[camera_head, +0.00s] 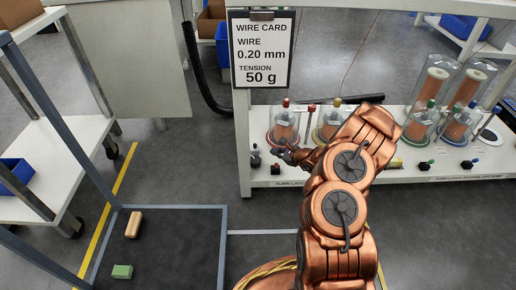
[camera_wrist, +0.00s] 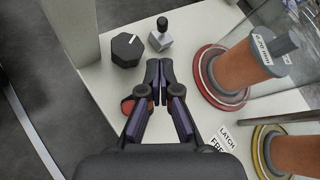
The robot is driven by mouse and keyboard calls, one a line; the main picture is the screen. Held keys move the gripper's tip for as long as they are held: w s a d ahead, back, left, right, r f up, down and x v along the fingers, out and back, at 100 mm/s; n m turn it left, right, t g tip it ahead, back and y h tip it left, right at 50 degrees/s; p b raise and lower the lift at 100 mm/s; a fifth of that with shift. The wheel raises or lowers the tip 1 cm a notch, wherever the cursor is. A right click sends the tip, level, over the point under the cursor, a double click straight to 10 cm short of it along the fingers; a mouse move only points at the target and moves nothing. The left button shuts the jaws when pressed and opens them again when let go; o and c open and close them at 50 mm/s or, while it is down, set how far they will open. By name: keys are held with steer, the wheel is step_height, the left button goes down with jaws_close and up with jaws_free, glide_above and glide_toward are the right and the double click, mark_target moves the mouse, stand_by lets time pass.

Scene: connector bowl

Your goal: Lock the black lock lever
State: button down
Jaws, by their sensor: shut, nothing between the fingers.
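A small lever with a black handle (camera_wrist: 162,25) stands upright on a grey metal block, just beyond my fingertips in the wrist view. Left of it is a black hexagonal knob (camera_wrist: 127,47) with a white line on top. In the head view a small black control (camera_head: 255,159) shows at the shelf's left end, but I cannot separate lever from knob there. My gripper (camera_wrist: 158,72) is shut and empty above the shelf, apart from the lever. It also shows in the head view (camera_head: 284,153), pointing left. A red knob (camera_wrist: 128,106) is partly hidden behind my left finger.
A spool on a red base (camera_wrist: 207,76) stands close right of my fingers, and one on a yellow base (camera_wrist: 258,145) lies nearer. More glass-covered spools (camera_head: 428,112) stand to the right. A wire card (camera_head: 261,52) hangs above. The white shelf's left post (camera_wrist: 68,30) borders the controls.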

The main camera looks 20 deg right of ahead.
mark_target(255, 147)
steer(key=shift+w+d+f, duration=0.1)
steer(key=shift+d+f, duration=0.1)
steer(key=shift+d, duration=0.05)
steer(key=shift+w+a, duration=0.1)
steer(key=b+x, duration=0.3)
steer(key=x, duration=0.4)
steer(key=shift+w+a+f, duration=0.1)
steer(key=shift+w+f, duration=0.1)
steer(key=shift+f, duration=0.15)
steer(key=shift+r+b+x, duration=0.2)
steer(key=shift+b+x, duration=0.2)
steer(key=shift+x, duration=0.65)
steer(key=shift+w+a+r+p, duration=0.1)
steer(key=shift+w+r+p, duration=0.1)
steer(key=shift+p, duration=0.25)
